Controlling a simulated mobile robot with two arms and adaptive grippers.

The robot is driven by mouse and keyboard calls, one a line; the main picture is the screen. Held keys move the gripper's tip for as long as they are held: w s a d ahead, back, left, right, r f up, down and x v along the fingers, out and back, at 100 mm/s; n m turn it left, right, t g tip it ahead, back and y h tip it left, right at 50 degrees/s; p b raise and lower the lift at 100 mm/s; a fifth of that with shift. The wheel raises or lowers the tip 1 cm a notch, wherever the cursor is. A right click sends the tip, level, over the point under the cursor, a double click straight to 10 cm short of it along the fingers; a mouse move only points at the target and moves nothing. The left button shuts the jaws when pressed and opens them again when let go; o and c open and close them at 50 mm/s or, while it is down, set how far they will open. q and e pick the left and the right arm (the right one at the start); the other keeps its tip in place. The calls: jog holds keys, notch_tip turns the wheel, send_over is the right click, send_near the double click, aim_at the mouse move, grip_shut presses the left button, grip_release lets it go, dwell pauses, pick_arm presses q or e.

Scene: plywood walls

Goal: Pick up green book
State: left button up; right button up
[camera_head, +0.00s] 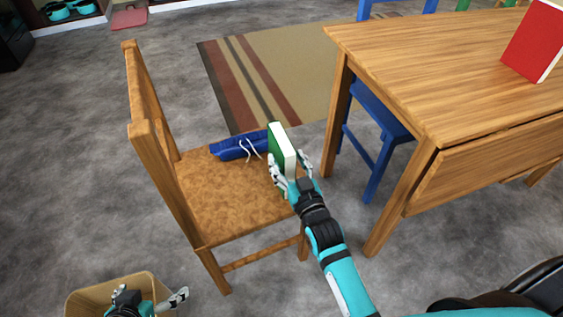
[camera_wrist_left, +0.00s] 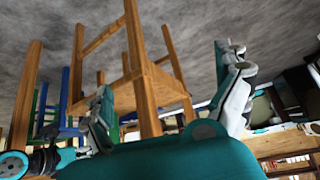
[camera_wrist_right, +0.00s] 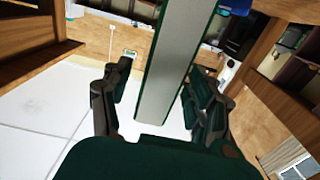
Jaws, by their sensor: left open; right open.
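The green book (camera_head: 281,148) stands upright on the seat of a wooden chair (camera_head: 205,205), near the seat's right edge, with its white page edges facing up. My right gripper (camera_head: 289,167) is open, with one finger on each side of the book. The right wrist view shows the book's pale page edge and green cover (camera_wrist_right: 172,65) between the spread fingers; I cannot tell whether they touch it. My left gripper (camera_head: 150,298) is low at the bottom left, open and empty; its spread fingers also show in the left wrist view (camera_wrist_left: 167,75).
A blue item with white cords (camera_head: 238,147) lies on the seat beside the book. A wooden table (camera_head: 440,70) with a red book (camera_head: 535,42) stands at right, a blue chair (camera_head: 375,115) under it. A tan box (camera_head: 90,297) is by my left gripper.

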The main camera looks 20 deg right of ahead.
jog(key=w+b, duration=0.1)
jog(key=w, duration=0.3)
jog(key=shift+w+a+r, duration=0.1)
jog(key=shift+w+r, duration=0.05)
jog(key=shift+w, duration=0.35)
pick_arm(q)
jog(key=w+d+r+t+h, duration=0.1)
jog(key=w+d+r+t, duration=0.1)
jog(key=w+r+t, duration=0.2)
jog(key=shift+w+r, duration=0.2)
jog(key=shift+w, duration=0.7)
jog(key=shift+d, duration=0.1)
pick_arm(e)
jog(key=shift+r, duration=0.1)
grip_shut()
